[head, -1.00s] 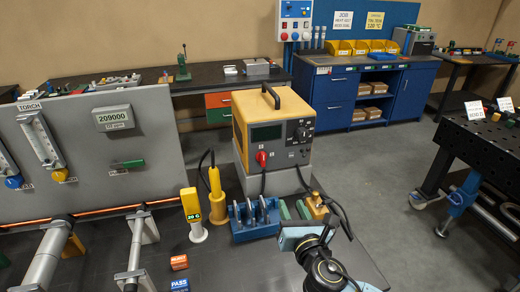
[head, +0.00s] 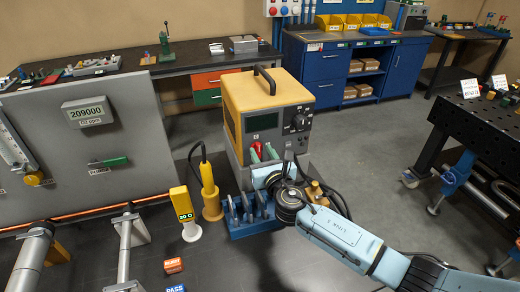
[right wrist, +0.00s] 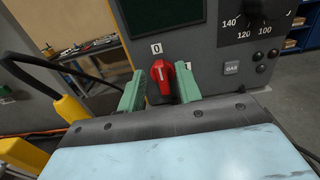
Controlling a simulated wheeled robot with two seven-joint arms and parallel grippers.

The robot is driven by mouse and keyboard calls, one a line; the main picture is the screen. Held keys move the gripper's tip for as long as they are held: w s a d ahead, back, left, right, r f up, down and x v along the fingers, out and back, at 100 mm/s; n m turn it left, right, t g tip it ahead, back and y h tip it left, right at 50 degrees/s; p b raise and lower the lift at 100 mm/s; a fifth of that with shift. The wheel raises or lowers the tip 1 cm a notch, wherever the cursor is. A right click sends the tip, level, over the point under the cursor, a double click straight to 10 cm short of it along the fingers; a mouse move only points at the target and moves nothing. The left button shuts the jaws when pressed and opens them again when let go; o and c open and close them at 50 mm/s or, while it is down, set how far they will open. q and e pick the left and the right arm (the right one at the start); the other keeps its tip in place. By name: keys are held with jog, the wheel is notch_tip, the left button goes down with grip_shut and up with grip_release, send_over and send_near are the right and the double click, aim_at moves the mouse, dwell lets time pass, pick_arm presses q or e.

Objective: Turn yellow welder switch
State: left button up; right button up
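The yellow and grey welder (head: 268,92) stands on the dark bench in the head view. Its red switch (head: 256,147) is low on the front face, partly hidden by my gripper. In the right wrist view the red switch (right wrist: 162,78) points roughly up, toward the "0" label (right wrist: 156,48); a "1" label (right wrist: 188,66) lies to its right. My right gripper (head: 263,153) is open in front of the switch. In the right wrist view its green fingers (right wrist: 159,84) stand on either side of the switch, with no clear grip on it. My left gripper is not in view.
A blue rack (head: 249,222), a yellow handheld reader (head: 185,212) and a yellow torch handle (head: 209,190) stand by the welder. A grey panel (head: 110,150) stands to the left.

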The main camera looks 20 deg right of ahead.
aim_at(258, 150)
jog(key=shift+w, duration=1.15)
jog(key=shift+c, duration=0.2)
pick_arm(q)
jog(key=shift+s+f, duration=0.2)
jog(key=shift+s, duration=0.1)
pick_arm(e)
jog(key=c, duration=0.6)
